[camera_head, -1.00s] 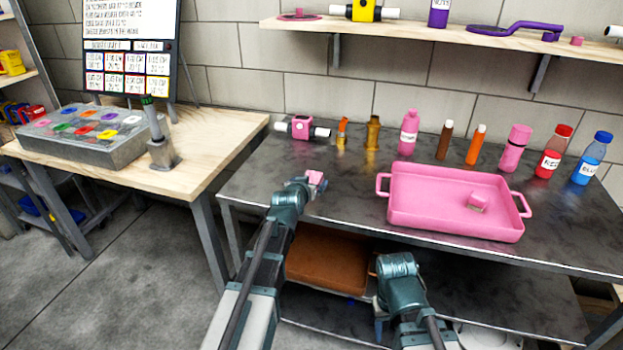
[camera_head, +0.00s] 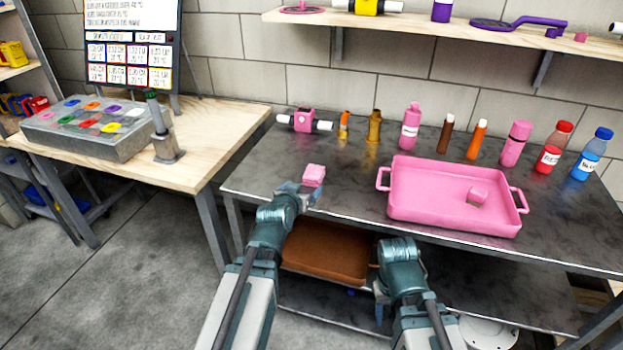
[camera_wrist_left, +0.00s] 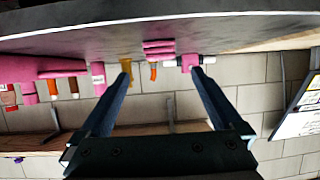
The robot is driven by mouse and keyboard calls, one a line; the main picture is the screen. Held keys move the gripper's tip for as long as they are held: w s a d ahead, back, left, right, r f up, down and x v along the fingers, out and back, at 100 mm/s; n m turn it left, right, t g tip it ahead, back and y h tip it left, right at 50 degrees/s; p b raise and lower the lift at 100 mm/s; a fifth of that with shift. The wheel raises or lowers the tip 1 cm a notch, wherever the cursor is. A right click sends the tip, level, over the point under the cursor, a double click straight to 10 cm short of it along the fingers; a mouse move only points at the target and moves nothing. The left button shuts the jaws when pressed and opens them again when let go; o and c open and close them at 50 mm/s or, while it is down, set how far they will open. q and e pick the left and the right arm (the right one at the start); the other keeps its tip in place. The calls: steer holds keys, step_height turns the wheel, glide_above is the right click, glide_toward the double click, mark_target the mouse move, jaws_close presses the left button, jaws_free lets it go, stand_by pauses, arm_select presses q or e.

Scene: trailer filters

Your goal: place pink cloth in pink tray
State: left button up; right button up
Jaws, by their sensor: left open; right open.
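A folded pink cloth (camera_head: 314,175) lies on the dark table near its front left edge. In the left wrist view, which looks upside down, the cloth (camera_wrist_left: 158,47) shows as a layered stack ahead of and between the fingertips. My left gripper (camera_head: 298,190) is open and empty at the table edge, just in front of the cloth; its two fingers (camera_wrist_left: 158,68) are spread apart. The pink tray (camera_head: 420,215) stands to the right with another small pink folded piece (camera_head: 478,195) inside. My right gripper (camera_head: 380,300) is low in front of the table, its fingers mostly hidden.
Behind the tray stand a pink bottle (camera_head: 410,127), a brown tube (camera_head: 445,133), an orange tube (camera_head: 477,140) and several other bottles. A pink-and-white roller-like object (camera_head: 304,121) lies at the back left. The tabletop between cloth and tray is clear.

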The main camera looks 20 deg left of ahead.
mark_target(311, 179)
arm_select(q)
steer(key=b+x, duration=0.3)
steer(key=x, duration=0.5)
steer(key=shift+f, duration=0.1)
steer(key=shift+w, duration=0.55)
steer(key=x, duration=0.3)
steer(key=b+x, duration=0.1)
steer(key=shift+w, duration=0.5)
steer(key=shift+s, duration=0.1)
steer(key=c, duration=1.3)
steer(key=shift+o, duration=0.2)
steer(key=shift+r, duration=0.3)
